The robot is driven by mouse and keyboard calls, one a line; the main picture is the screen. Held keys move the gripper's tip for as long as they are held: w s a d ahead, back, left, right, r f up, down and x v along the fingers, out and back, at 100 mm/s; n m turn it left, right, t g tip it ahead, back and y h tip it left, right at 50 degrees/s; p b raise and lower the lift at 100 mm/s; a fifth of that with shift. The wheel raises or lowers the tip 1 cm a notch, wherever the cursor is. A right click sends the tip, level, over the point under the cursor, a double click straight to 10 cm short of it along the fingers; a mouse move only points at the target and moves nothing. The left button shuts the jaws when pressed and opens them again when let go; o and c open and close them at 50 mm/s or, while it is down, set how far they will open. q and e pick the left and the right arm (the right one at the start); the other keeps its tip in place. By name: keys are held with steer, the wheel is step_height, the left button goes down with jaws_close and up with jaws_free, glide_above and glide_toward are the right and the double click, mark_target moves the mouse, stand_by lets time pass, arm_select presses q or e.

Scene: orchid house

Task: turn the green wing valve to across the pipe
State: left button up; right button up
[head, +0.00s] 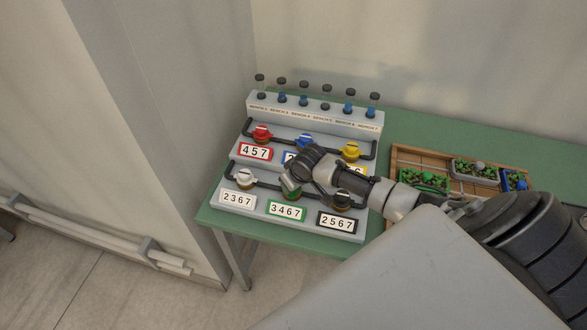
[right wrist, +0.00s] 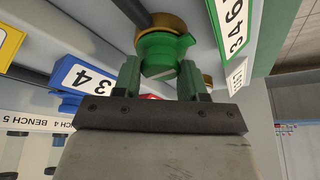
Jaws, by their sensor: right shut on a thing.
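The green wing valve (right wrist: 163,48) sits on a brass-coloured fitting on a dark pipe (right wrist: 132,12) in the right wrist view. A pale strip shows on its near face. My right gripper (right wrist: 160,78) is shut on the valve, one finger on each side. In the head view my right gripper (head: 291,185) reaches in from the right over the lower row, just above the green-framed 3467 plate (head: 286,210), and hides most of the valve. I cannot tell exactly how the wing lies to the pipe. My left gripper is not in view.
Nearby on the grey stepped panel are a white valve (head: 245,178), a black valve (head: 342,198), a red valve (head: 262,132), a blue valve (head: 305,140) and a yellow valve (head: 351,149). A wooden tray (head: 400,153) of plants stands right on the green bench (head: 440,131).

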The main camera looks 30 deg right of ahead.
steer(key=shift+m+h+p, duration=0.4)
steer(key=shift+m+p, duration=0.4)
steer(key=shift+m, duration=0.2)
steer(key=o, duration=0.9)
steer(key=shift+r, duration=0.1)
steer(key=v, duration=1)
steer(key=shift+r+b, duration=0.3)
steer(key=shift+b, duration=0.05)
steer(key=shift+a, duration=0.1)
